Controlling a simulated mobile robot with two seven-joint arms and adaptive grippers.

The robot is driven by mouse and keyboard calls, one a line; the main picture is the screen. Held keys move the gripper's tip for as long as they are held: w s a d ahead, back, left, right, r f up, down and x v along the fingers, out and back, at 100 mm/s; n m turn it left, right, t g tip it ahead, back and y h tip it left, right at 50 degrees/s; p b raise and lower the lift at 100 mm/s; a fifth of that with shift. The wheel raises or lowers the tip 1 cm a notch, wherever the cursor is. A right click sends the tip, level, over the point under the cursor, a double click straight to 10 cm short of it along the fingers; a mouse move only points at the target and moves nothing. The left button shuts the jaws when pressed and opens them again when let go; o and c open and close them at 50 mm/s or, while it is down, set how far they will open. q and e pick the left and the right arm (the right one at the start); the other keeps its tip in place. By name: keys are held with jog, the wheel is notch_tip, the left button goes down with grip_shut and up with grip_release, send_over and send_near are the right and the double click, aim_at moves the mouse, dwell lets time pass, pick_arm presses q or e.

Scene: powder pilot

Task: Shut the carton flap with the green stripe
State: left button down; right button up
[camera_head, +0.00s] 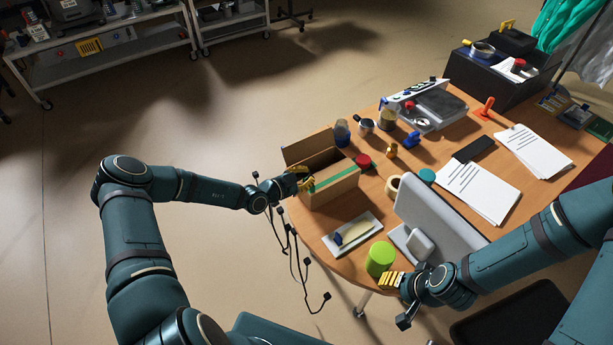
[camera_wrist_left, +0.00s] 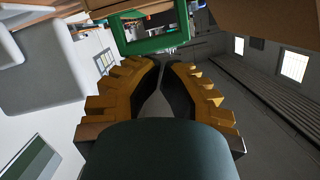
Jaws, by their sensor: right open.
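The open-topped brown carton (camera_head: 329,193) stands near the left edge of the table. A green stripe (camera_head: 336,178) runs along its near side, on what looks like the striped flap; its exact angle is unclear. A plain flap (camera_head: 308,147) stands up at the back. My right gripper (camera_head: 388,281) is open beside a lime-green cylinder (camera_head: 380,258).
A grey upright panel (camera_head: 437,215) stands right of a small tray (camera_head: 352,233). A red-topped jar (camera_head: 362,162), a tape roll (camera_head: 393,186) and several small items crowd the carton's right side. Papers (camera_head: 478,191) lie farther right.

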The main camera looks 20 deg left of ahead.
pick_arm(q)
jog(key=shift+d, duration=0.1)
notch_tip(320, 180, up, 4)
jog(key=p, duration=0.3)
jog(key=shift+p, duration=0.35)
jog(key=v, duration=1)
jog(key=shift+w+a+b, duration=0.25)
jog(key=shift+a+b, duration=0.15)
jog(key=shift+r, duration=0.1)
